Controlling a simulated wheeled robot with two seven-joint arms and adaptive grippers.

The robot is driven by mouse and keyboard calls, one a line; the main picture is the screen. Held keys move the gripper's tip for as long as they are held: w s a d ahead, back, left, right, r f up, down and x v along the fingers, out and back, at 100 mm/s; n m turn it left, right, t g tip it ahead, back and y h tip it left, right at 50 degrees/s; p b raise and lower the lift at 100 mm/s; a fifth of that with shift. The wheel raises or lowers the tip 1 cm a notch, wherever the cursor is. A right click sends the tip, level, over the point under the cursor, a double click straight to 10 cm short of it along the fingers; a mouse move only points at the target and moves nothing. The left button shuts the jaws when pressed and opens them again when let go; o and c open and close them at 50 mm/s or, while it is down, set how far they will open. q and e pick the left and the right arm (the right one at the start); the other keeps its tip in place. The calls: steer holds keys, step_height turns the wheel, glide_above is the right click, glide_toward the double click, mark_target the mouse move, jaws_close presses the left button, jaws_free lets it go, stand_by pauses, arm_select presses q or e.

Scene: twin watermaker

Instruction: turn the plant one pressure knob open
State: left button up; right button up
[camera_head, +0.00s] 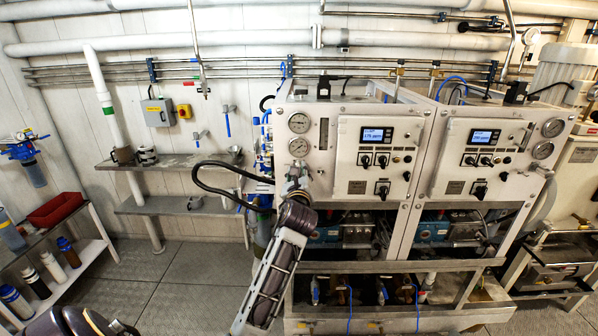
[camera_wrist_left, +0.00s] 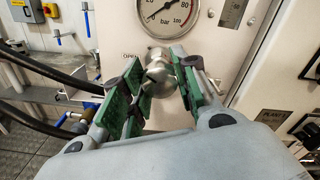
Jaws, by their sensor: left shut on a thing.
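The plant one pressure knob (camera_wrist_left: 157,72) is a round silvery metal knob on the white front panel, just below a pressure gauge (camera_wrist_left: 168,12). An "OPEN" label is to its upper left. In the wrist view my left gripper (camera_wrist_left: 163,80) has its green-padded fingers on either side of the knob, shut on it. In the head view the left gripper (camera_head: 297,181) is at the left part of the left panel (camera_head: 345,160), below two gauges. The gripper and wrist largely hide the knob there. My right gripper is not in view.
A second similar panel (camera_head: 487,160) stands to the right. Black hoses (camera_wrist_left: 35,115) run left of the knob. A wall shelf (camera_head: 165,160) and a bottle rack (camera_head: 75,265) are at the left. The floor (camera_head: 185,275) between them is clear.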

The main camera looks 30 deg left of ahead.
arm_select(q)
steer(key=n+p, duration=0.1)
steer(key=n, duration=0.3)
steer(key=n+p, duration=0.1)
steer(key=n, duration=0.6)
steer(key=shift+n, duration=0.3)
steer(key=shift+n+b, duration=0.3)
steer(key=shift+n, duration=1.7)
steer(key=o, duration=0.8)
steer(key=shift+o, duration=1.1)
steer(key=shift+d, duration=0.1)
